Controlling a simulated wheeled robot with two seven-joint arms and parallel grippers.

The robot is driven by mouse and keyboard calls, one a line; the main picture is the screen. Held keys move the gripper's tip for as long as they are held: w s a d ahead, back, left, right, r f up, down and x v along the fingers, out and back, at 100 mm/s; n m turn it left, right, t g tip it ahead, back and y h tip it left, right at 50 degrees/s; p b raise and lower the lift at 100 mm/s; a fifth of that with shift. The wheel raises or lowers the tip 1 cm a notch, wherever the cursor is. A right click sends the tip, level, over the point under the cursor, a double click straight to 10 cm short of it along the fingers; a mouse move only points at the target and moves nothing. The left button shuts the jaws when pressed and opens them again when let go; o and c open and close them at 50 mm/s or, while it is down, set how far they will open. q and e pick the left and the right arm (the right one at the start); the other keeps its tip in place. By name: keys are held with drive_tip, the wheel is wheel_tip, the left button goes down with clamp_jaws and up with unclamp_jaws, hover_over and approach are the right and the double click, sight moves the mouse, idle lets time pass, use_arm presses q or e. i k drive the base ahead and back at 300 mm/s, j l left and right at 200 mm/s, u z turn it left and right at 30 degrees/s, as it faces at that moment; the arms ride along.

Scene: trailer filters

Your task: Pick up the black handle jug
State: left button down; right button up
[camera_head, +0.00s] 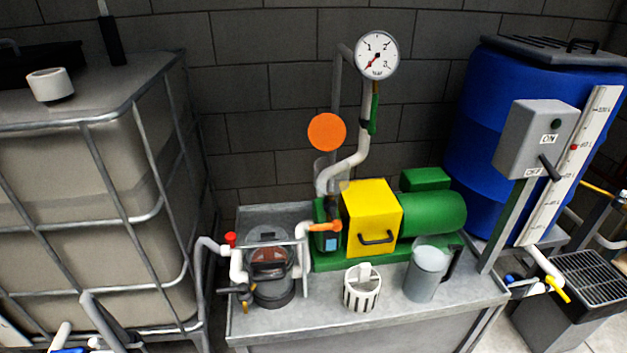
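The jug (426,272) is a clear grey, cup-shaped vessel with a black handle (454,263) on its right side. It stands upright near the front right of the grey metal bench (320,326). It looks empty, though its clear wall makes this hard to tell. Neither of my grippers shows in the head view.
A white slotted basket (362,290) stands left of the jug. Behind are a yellow box (371,215) and green motor (432,213). A clear-lidded filter housing (270,270) stands left. A grey post with a switch box (537,140) rises at right.

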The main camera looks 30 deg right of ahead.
sight(432, 253)
drive_tip(key=z, duration=1.65)
